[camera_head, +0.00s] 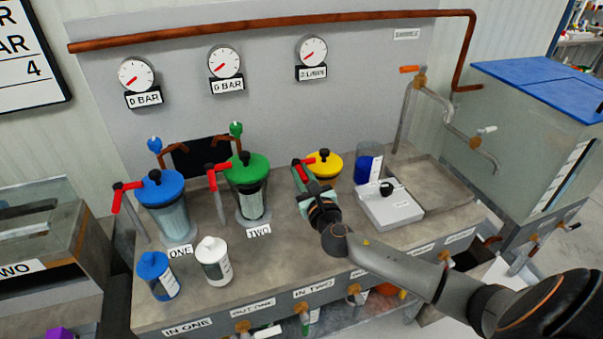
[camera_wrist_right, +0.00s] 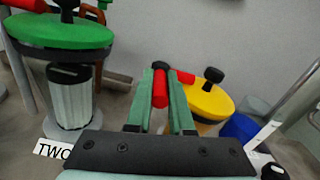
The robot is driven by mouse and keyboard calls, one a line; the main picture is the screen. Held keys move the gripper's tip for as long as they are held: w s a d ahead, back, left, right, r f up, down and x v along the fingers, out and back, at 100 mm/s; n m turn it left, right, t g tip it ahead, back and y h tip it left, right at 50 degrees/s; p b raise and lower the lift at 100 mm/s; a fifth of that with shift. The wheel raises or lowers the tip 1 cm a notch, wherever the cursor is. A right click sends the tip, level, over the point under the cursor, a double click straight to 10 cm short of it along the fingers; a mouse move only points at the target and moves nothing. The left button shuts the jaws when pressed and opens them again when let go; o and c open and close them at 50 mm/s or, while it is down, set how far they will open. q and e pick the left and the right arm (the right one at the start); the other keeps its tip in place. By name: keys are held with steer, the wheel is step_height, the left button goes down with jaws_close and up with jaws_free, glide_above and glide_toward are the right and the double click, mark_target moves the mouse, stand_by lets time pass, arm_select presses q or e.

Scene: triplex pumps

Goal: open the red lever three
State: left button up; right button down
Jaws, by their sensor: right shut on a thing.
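The red lever (camera_head: 298,168) sits at the left of the yellow-lidded filter (camera_head: 326,162), which is the third in the row. My right gripper (camera_head: 306,181) reaches it from the front and hides most of this filter's body. In the right wrist view the lever's red handle (camera_wrist_right: 160,93) lies between the two green fingers of my right gripper (camera_wrist_right: 160,84), which are shut on it. The lever's red cross part runs right toward the yellow lid (camera_wrist_right: 212,101). My left gripper is not in view.
The green filter (camera_head: 247,172), labelled TWO, and the blue filter (camera_head: 160,188), labelled ONE, stand to the left with red levers. A white scale (camera_head: 393,209) and a blue container (camera_head: 368,168) stand close on the right. Three gauges (camera_head: 226,63) hang on the back panel.

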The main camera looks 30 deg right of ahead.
steer(key=shift+a, duration=0.1)
stand_by(0.5)
steer(key=shift+w+a+m+g+h+p, duration=0.25)
steer(key=shift+a+m+g+h, duration=0.1)
steer(key=shift+m+g+h, duration=1.15)
steer(key=shift+w+a+m+g+h+p, duration=0.1)
steer(key=shift+w+a+m+g+h, duration=0.25)
steer(key=shift+m+g+h, duration=0.85)
steer(key=shift+w+a+m+g+h+p, duration=0.2)
steer(key=shift+a+m+g+h, duration=0.35)
steer(key=shift+m+h, duration=1.35)
steer(key=shift+d+n+g+h, duration=0.15)
steer(key=shift+n+g+h, duration=0.3)
steer(key=shift+h, duration=0.25)
steer(key=c, duration=0.8)
jaws_free()
